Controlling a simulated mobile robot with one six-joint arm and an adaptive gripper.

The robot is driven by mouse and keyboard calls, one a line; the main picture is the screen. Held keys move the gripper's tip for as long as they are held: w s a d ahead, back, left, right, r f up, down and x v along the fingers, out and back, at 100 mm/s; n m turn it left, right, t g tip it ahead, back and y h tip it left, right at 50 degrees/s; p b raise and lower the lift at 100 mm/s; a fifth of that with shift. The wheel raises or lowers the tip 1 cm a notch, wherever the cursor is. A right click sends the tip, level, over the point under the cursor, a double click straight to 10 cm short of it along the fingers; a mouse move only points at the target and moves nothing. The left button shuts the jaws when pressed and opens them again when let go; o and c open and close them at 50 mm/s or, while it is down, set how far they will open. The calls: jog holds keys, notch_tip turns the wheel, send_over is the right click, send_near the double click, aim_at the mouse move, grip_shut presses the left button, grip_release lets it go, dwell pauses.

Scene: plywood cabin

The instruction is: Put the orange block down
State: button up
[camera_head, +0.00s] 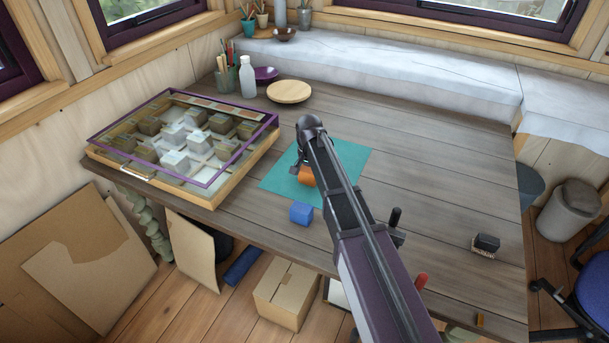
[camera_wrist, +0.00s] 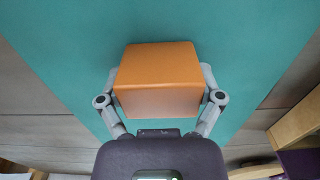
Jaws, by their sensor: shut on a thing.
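The orange block (camera_head: 307,178) is in my gripper (camera_head: 302,171), over the teal mat (camera_head: 347,158) on the wooden table. In the wrist view the orange block (camera_wrist: 158,78) sits between the two grey fingers of my gripper (camera_wrist: 160,92), with the teal mat (camera_wrist: 240,40) behind it. My gripper is shut on the block. My arm hides part of the mat in the head view. I cannot tell whether the block touches the mat.
A blue block (camera_head: 301,213) lies just off the mat's near edge. A purple-framed display case (camera_head: 262,143) stands at the left. A white bottle (camera_head: 248,78) and a round wooden board (camera_head: 289,92) are behind. A dark brush (camera_head: 486,244) lies right. The table right of the mat is mostly clear.

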aim_at(309, 169)
jog(key=shift+f, duration=0.2)
jog(key=o, duration=1)
jog(key=shift+r, duration=0.1)
jog(key=shift+r, duration=0.15)
notch_tip(309, 169, up, 12)
jog(key=p, duration=1.2)
jog(key=shift+s, duration=0.1)
jog(key=s+d+n, duration=0.1)
jog(key=s+d, duration=0.6)
jog(key=s+d+n, duration=0.1)
jog(key=s+d, duration=0.6)
jog(key=d, duration=0.1)
jog(key=s+d+n, duration=0.2)
jog(key=s+d, duration=0.5)
jog(key=shift+s+d, duration=0.25)
jog(key=shift+d, duration=0.1)
